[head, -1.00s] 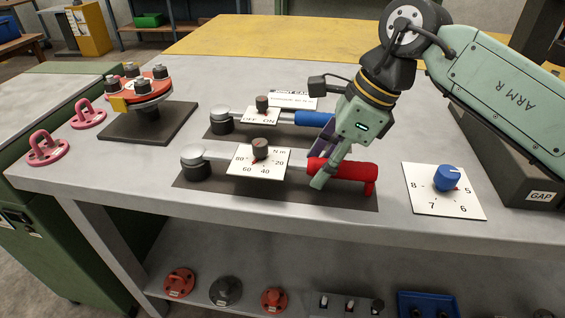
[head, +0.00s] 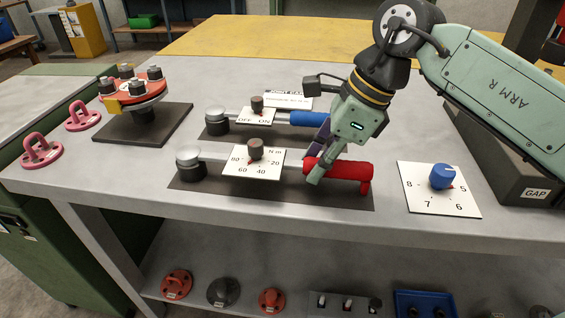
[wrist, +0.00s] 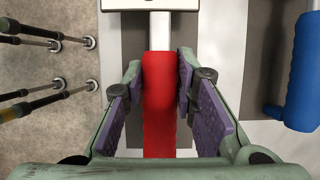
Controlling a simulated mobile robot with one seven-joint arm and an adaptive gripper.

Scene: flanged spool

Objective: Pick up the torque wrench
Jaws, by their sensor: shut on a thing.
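The torque wrench has a red handle (head: 345,171), a grey shaft, a round metal head (head: 190,163) and a white N m dial card (head: 253,163) with a dark knob. It lies on a dark mat (head: 230,196) near the bench's front edge. My gripper (head: 317,163) reaches down over the left end of the red handle and is shut on it. In the wrist view the purple finger pads stand on both sides of the red handle (wrist: 160,110). I see no clear gap between wrench and mat.
A similar blue-handled tool (head: 308,118) with an OFF/ON card lies just behind. A white dial card with a blue knob (head: 441,177) is to the right, beside a grey GAP box (head: 520,180). A red flanged piece (head: 140,88) and pink rings (head: 42,150) stand left.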

